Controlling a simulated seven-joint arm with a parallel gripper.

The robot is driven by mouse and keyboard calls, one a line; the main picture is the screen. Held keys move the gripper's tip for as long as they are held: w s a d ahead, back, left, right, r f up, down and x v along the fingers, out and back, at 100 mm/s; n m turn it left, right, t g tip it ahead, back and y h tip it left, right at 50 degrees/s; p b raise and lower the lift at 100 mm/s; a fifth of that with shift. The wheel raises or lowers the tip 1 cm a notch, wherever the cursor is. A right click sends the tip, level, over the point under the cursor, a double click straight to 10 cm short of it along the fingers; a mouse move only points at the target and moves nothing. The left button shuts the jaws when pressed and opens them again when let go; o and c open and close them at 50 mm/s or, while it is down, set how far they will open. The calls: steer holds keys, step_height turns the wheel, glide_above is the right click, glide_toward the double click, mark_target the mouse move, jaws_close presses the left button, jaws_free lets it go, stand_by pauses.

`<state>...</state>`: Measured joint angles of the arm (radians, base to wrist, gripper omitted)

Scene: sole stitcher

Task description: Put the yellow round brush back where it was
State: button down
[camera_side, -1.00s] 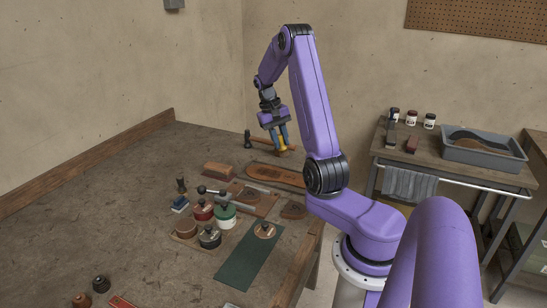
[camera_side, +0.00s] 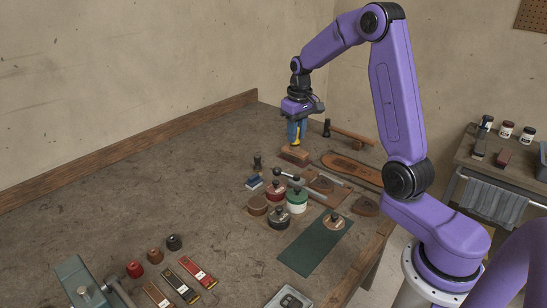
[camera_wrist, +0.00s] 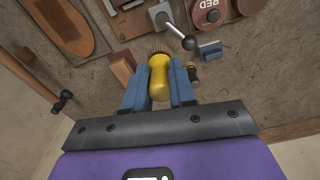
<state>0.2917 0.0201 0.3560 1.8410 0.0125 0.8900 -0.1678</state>
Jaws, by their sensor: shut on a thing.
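The yellow round brush (camera_wrist: 159,78) is between the two blue fingers of my gripper (camera_wrist: 159,92) in the wrist view, its bristle end pointing away from the palm. In the side view my gripper (camera_side: 297,132) points down above the far part of the bench, shut on the brush (camera_side: 294,131), of which only a yellow strip shows. The brush looks to be near a brown block-shaped brush (camera_side: 294,155); I cannot tell how high it is above the bench.
On the bench (camera_side: 180,180), a hammer (camera_side: 350,134) and a sole board (camera_side: 352,170) lie to the right. Red (camera_side: 275,190) and green (camera_side: 297,200) tins, a dark-knobbed tool (camera_side: 257,163) and a green mat (camera_side: 315,245) are nearer. The left bench area is bare.

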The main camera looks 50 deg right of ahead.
steer(key=w+d+f, duration=0.1)
steer(key=w+f, duration=0.2)
steer(key=w, duration=0.1)
steer(key=w+d+f, duration=0.1)
steer(key=w+f, duration=0.2)
steer(key=w, duration=0.1)
steer(key=w+d+f, duration=0.2)
steer(key=w+f, duration=0.1)
steer(key=w, duration=0.1)
steer(key=shift+f, duration=1.75)
steer(key=c, duration=0.9)
jaws_free()
steer(key=shift+f, duration=0.15)
steer(key=shift+c, duration=0.2)
